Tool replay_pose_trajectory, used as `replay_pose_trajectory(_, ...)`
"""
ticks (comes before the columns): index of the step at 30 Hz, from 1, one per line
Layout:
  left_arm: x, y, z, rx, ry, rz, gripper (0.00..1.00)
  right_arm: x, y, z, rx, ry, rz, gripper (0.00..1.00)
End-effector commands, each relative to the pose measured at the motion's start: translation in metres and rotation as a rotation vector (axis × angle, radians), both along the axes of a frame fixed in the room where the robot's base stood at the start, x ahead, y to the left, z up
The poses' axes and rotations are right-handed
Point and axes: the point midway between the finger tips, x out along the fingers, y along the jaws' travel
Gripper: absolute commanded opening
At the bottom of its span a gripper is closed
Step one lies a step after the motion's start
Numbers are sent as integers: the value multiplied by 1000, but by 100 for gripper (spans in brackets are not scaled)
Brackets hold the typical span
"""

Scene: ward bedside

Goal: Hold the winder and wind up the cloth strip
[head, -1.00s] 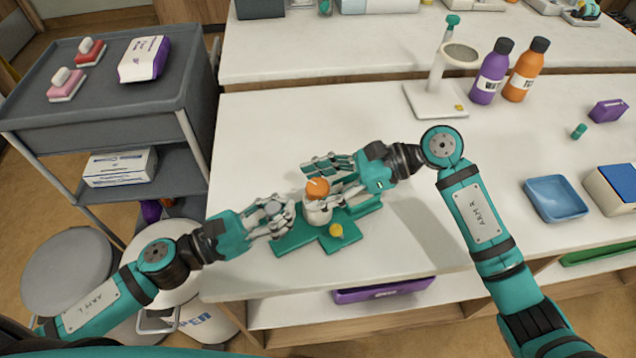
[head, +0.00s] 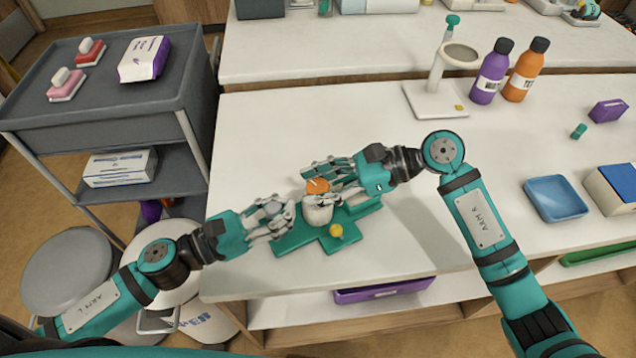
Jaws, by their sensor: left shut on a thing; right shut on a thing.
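The winder stands near the front edge of the white table, with a green cross-shaped base (head: 342,242), a white roll (head: 318,211) on it, an orange knob (head: 316,187) above the roll and a small yellow knob (head: 336,230) in front. The white roll looks like the wound cloth strip; no loose end is clear. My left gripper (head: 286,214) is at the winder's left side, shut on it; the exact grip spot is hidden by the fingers. My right gripper (head: 322,180) comes from the right, shut on the orange knob, its fingers partly covering it.
A white stand with a ring (head: 436,104), a purple bottle (head: 490,76) and an orange bottle (head: 526,70) are behind. A blue tray (head: 556,198) lies to the right. A grey cart (head: 100,120) is at left.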

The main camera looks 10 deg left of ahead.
Motion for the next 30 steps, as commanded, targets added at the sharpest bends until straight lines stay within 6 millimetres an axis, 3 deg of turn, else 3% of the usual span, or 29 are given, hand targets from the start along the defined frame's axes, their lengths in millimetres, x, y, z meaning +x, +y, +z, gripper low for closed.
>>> replay_pose_trajectory(18, 1, 1, -1, 2, -1, 3, 0, -2, 0, -2, -3, -1, -401, 4)
replay_pose_trajectory(30, 1, 1, 0, 2, -1, 3, 0, -2, 0, -1, 0, 1, -524, 4)
